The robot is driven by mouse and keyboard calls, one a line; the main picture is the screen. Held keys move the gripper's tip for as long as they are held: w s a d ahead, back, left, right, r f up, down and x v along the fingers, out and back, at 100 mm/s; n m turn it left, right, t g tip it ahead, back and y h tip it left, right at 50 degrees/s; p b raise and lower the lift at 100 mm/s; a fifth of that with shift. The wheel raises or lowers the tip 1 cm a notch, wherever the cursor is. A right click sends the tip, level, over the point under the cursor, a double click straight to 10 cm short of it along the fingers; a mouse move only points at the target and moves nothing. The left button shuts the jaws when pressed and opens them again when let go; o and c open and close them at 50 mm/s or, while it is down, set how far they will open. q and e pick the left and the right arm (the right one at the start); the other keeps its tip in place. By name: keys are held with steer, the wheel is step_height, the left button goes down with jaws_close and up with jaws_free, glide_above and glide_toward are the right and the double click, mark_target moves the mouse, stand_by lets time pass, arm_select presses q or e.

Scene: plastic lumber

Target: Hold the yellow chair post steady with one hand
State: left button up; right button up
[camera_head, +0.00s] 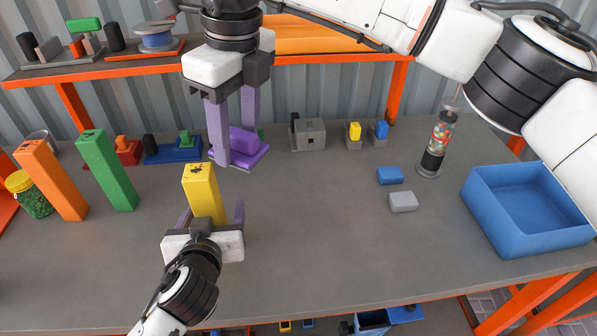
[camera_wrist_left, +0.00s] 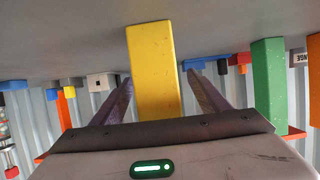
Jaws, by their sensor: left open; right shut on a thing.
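The yellow post (camera_head: 204,192) stands upright on the grey table. My left gripper (camera_head: 211,213) is open, with one purple finger on each side of the post. In the left wrist view the yellow post (camera_wrist_left: 153,75) is between the open fingers (camera_wrist_left: 158,78), with a small gap on each side near the tips. My right gripper (camera_head: 236,147) reaches down from above, behind the post, and is shut on a purple block (camera_head: 243,141) over a purple base (camera_head: 257,154). Where its fingers touch the block is partly hidden.
A green post (camera_head: 106,170) and an orange post (camera_head: 52,180) stand to the left, near a jar (camera_head: 30,197). A blue bin (camera_head: 527,208) is at the right. Small blue (camera_head: 390,175) and grey (camera_head: 403,202) blocks lie mid-right. The front centre-right table is clear.

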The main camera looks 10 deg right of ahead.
steer(key=n, duration=0.2)
glide_toward(200, 170)
steer(key=shift+w+d+f, duration=0.1)
steer(key=shift+f, duration=1.35)
steer(key=shift+w+d+f, duration=0.1)
steer(key=shift+d+f, duration=0.05)
steer(key=shift+f, duration=1.3)
steer(key=shift+a+f, duration=0.1)
steer(key=shift+a, duration=1.05)
steer(key=shift+c, duration=0.4)
steer(key=shift+a, duration=0.75)
steer(key=shift+d, duration=2)
step_height(200, 170, up, 8)
steer(key=shift+a, duration=0.15)
steer(key=shift+a+f, duration=0.1)
steer(key=shift+a, duration=0.05)
